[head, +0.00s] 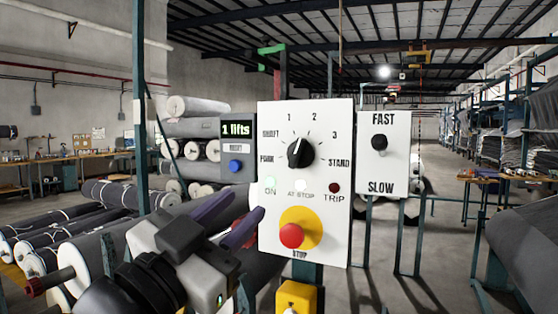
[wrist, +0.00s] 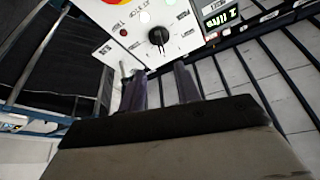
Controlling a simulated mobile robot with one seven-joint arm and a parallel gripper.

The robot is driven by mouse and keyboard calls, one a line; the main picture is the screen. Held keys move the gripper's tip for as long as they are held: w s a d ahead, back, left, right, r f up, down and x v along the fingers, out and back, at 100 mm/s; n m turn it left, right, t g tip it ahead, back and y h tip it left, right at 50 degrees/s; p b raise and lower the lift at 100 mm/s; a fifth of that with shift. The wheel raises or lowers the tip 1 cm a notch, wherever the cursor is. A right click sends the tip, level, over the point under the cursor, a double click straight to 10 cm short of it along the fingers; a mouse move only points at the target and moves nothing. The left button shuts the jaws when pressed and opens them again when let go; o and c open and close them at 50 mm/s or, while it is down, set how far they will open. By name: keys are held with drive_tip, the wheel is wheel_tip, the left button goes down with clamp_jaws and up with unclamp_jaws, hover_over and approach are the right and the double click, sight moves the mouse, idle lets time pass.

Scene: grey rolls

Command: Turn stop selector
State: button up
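The selector (head: 300,153) is a black round knob on a white upright panel (head: 340,230). Its white pointer line points roughly up, near the 1 and 2 marks. Other labels around it include SHAFT, 3 and STAND. In the wrist view the knob (wrist: 159,37) shows upside down, beyond the fingertips. My gripper (head: 246,206) has purple fingers, spread apart with nothing between them. It is below and left of the knob, in front of the panel's left edge, and not touching the knob. The fingers also show in the wrist view (wrist: 160,72).
A red stop button (head: 291,236) on a yellow disc sits low on the panel, right of my fingers. A counter box (head: 237,150) reads "1 lifts" at left. A FAST/SLOW switch box (head: 383,165) is at right. Grey rolls (head: 85,235) lie left.

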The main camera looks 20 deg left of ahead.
sight(293, 159)
drive_tip(key=p+x, duration=0.5)
drive_tip(key=x, duration=0.7)
drive_tip(key=shift+d+r, duration=0.1)
drive_tip(key=shift+r, duration=0.15)
drive_tip(key=shift+w+d+r, duration=0.1)
drive_tip(key=shift+w, duration=0.5)
drive_tip(key=shift+c, duration=0.4)
clamp_jaws()
